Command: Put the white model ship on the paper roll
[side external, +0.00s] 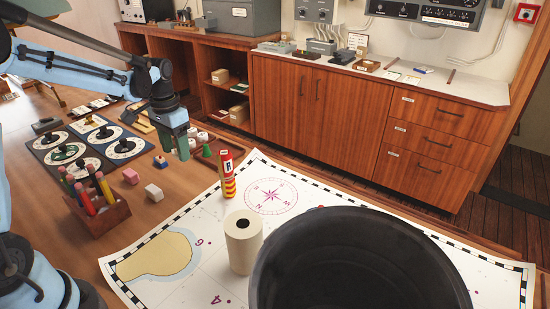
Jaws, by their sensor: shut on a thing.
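The paper roll (241,250) is cream white and stands upright on the chart, with its dark core hole facing up. My gripper (183,157) is low over the table, beside the left end of a small wooden tray (205,161), apart from the roll and to its upper left. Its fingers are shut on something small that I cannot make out. Small white pieces (201,138) and a green cone (207,151) are in or by the tray, just right of my gripper. I cannot tell which white piece, if any, is the model ship.
A red and yellow cylinder (228,176) stands behind the roll. A large black round object (355,265) fills the front right. A pencil box (97,212), small blocks (131,176) and dial plates (88,142) lie left. The chart (205,210) has bare room around the roll's left.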

